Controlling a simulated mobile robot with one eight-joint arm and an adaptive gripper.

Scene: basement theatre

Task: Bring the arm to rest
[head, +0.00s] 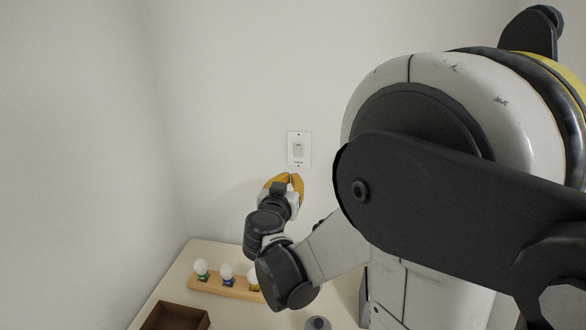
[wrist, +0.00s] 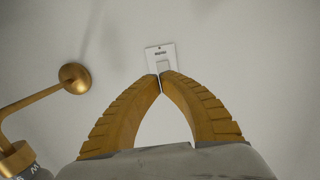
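My gripper (head: 294,178) is raised in front of the wall, just below a white wall switch (head: 298,149). In the wrist view the two ochre fingers of my gripper (wrist: 160,77) curve together and their tips meet. Nothing shows between them. The tips overlap the lower part of the switch plate (wrist: 156,51) in that view; I cannot tell whether they touch it. My arm is bent and reaches out over the table.
A pale table (head: 192,257) stands in the corner below. On it are a wooden rack (head: 211,287) with white bulbs, a dark brown tray (head: 177,312) and a small grey object (head: 318,323). A brass wall fixture (wrist: 75,78) is left of my gripper in the wrist view.

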